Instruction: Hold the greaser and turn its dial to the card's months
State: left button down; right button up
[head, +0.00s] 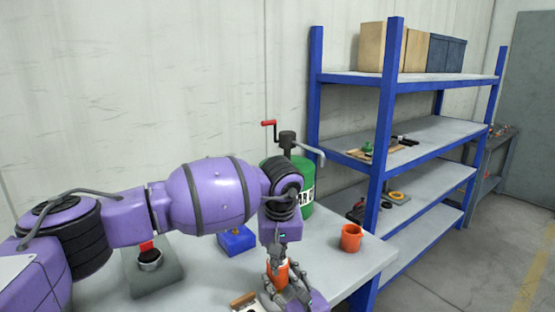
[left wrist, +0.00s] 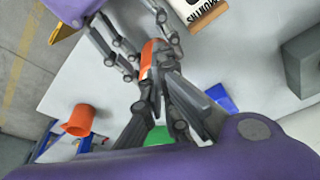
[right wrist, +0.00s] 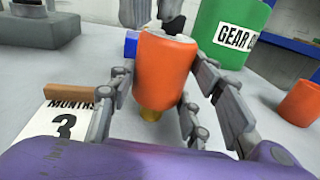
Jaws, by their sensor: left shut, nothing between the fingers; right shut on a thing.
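The orange greaser (right wrist: 165,75) is upright between the fingers of my right gripper (right wrist: 160,88), with a brass-coloured tip at its lower end. It also shows in the head view (head: 282,274) and partly in the left wrist view (left wrist: 147,58). My right gripper is shut on it. My left gripper (head: 278,257) is shut and empty, right at the greaser's top end; the left wrist view (left wrist: 158,80) shows its fingers beside the orange body. The dial's setting is hidden. The white card (right wrist: 57,121) reads "MONTHS 3" and stands beside the right gripper.
On the table are a green gear-oil drum (head: 275,175) with a red-handled pump, a blue box (head: 237,240), an orange cup (head: 351,238) and a grey block (head: 150,272) with a red-and-black part on it. A blue shelf rack (head: 387,130) stands to the right.

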pick_arm(q)
jog(key=shift+d+f, duration=0.25)
jog(key=shift+d, duration=0.1)
pick_arm(e)
jog(key=shift+a, duration=0.1)
dwell(0.3)
pick_arm(q)
jog(key=shift+s+d, duration=0.1)
jog(key=shift+s, duration=0.4)
notch_tip(320, 180, up, 6)
jog(key=shift+w+r, duration=0.2)
dwell(0.4)
notch_tip(320, 180, down, 6)
jog(key=shift+w+a, duration=0.25)
jog(key=shift+a, duration=0.1)
dwell(0.6)
jog(key=shift+f, duration=0.1)
